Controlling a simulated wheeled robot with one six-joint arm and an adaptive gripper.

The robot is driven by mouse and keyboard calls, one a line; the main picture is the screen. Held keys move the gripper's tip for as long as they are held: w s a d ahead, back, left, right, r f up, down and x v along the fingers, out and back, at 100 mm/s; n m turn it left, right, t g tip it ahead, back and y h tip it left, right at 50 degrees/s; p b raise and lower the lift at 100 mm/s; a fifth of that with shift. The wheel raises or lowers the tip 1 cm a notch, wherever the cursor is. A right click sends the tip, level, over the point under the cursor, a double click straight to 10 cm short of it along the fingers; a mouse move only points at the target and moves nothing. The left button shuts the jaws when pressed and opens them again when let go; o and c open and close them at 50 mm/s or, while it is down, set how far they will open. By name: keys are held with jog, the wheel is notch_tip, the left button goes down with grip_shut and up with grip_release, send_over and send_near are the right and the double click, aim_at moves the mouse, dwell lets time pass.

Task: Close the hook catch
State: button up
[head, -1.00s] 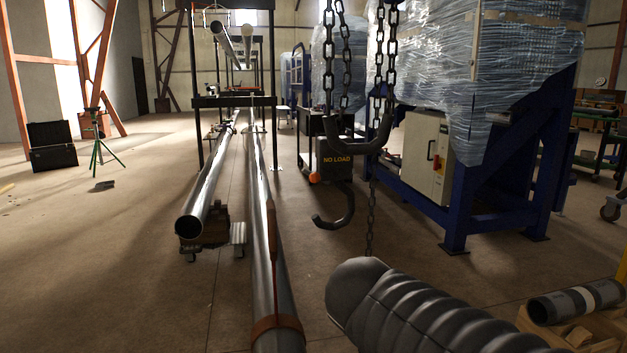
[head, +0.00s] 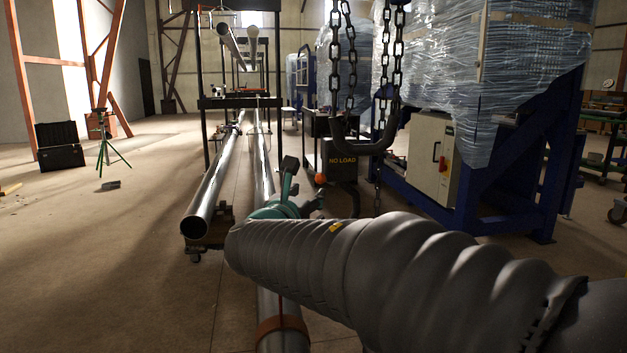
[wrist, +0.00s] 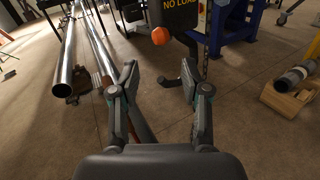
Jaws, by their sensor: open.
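A dark hook block marked NO LOAD (head: 340,160) hangs below a chain-hung curved bar. An orange ball (head: 320,178) sits at its lower left side; it also shows in the wrist view (wrist: 160,36). The black hook below the block shows in the wrist view (wrist: 190,70); in the head view my arm hides its lower part. I cannot make out a separate catch piece. My gripper (head: 302,182) is open and empty, left of the block in the head view. In the wrist view, the orange ball appears beyond and above the gap between its fingertips (wrist: 160,74).
Heavy chains (head: 345,65) hold the curved bar (head: 365,146). Long steel pipes (head: 215,190) lie at the left on supports. A blue frame (head: 495,195) with a grey cabinet (head: 431,158) stands at the right. A short pipe on a wooden block (wrist: 285,100) is right. Open floor lies left.

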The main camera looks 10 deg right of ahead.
aim_at(319, 182)
jog(key=x, duration=1.1)
jog(key=shift+w+d+p, duration=0.1)
jog(key=shift+w+p, duration=0.05)
jog(key=shift+p, duration=0.25)
grip_shut()
